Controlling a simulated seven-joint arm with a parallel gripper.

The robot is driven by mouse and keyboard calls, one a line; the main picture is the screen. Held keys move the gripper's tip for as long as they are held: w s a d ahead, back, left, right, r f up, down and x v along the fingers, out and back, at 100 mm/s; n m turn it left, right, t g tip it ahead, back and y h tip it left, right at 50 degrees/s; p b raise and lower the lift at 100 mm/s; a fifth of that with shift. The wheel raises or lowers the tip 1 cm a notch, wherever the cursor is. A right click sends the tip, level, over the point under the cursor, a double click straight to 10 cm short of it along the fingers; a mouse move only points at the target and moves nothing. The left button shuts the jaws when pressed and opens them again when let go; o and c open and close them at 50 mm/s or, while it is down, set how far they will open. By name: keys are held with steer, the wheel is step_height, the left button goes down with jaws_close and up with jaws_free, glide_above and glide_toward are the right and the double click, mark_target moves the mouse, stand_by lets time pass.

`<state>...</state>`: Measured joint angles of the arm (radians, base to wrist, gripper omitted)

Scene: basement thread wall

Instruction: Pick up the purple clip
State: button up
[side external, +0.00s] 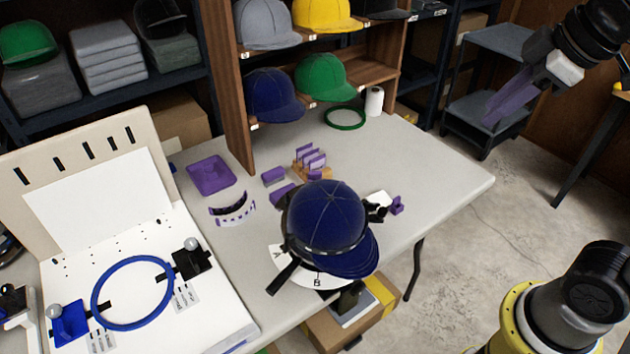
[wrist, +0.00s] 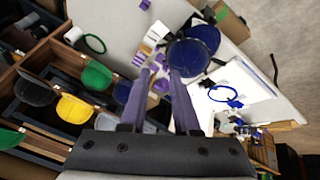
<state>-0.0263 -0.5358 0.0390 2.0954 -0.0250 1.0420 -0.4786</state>
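Several purple pieces could be the clip. A small upright purple clip (side external: 397,205) stands on the table right of the blue cap (side external: 325,215). Several thin purple pieces (side external: 312,158) stand in a wooden holder behind the cap. Purple blocks (side external: 273,176) lie left of the holder. The holder (wrist: 155,36) also shows in the wrist view, beyond my fingertips. A small purple piece (wrist: 145,4) sits at that view's top edge; I cannot tell which one it is. My gripper (side external: 490,118) has purple fingers, hangs high right of the table, and is open and empty (wrist: 160,72).
A white board with a blue ring (side external: 133,292) fills the left front. A cap shelf (side external: 240,100) stands behind, beside a green ring (side external: 345,117). The table's right end (side external: 450,175) is clear.

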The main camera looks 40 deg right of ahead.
steer(key=w+a+r+n+g, duration=0.15)
steer(key=w+n, duration=0.25)
steer(key=w, duration=0.8)
steer(key=n+g, duration=0.3)
steer(key=n, duration=0.1)
glide_above(315, 173)
step_height(315, 173, down, 24)
steer(key=shift+f, duration=2.85)
jaws_close()
